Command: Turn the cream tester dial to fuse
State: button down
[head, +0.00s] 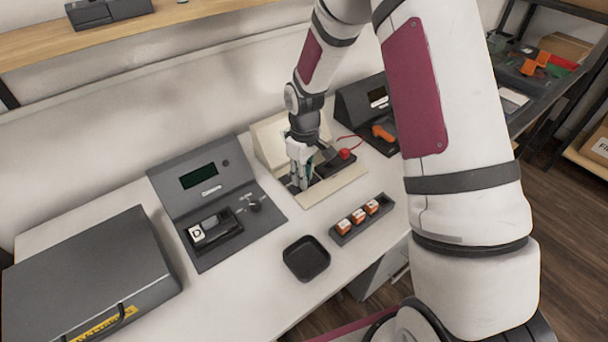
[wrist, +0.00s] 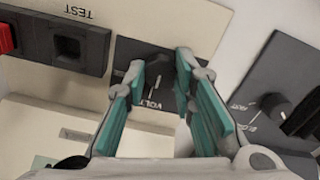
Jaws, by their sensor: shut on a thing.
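The cream tester (head: 334,190) stands on the white bench with its panel tilted up at the back. My gripper (head: 300,184) reaches down onto the left part of its deck. In the wrist view its two teal-padded fingers (wrist: 163,70) are closed around the dark dial (wrist: 160,63) on a black plate. The lettering "VOLT" shows beside the dial, partly covered by a finger. Any other marks, including fuse, are hidden or unreadable, so I cannot tell the dial's setting. A black block (wrist: 65,45) with a dark socket, labelled "TEST", and a red part (wrist: 5,40) lie left of it.
A grey tester (head: 205,250) with its own knob stands close to the left; that knob (wrist: 277,108) shows in the wrist view. A dark tester (head: 352,105) stands behind to the right. A black tray (head: 306,259) and a rack of orange-and-white parts (head: 358,216) lie in front.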

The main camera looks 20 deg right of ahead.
jog(key=m, duration=1.2)
dwell(0.5)
jog(key=c, duration=1.3)
grip_release()
jog(key=shift+c, duration=0.2)
notch_tip(320, 180, up, 12)
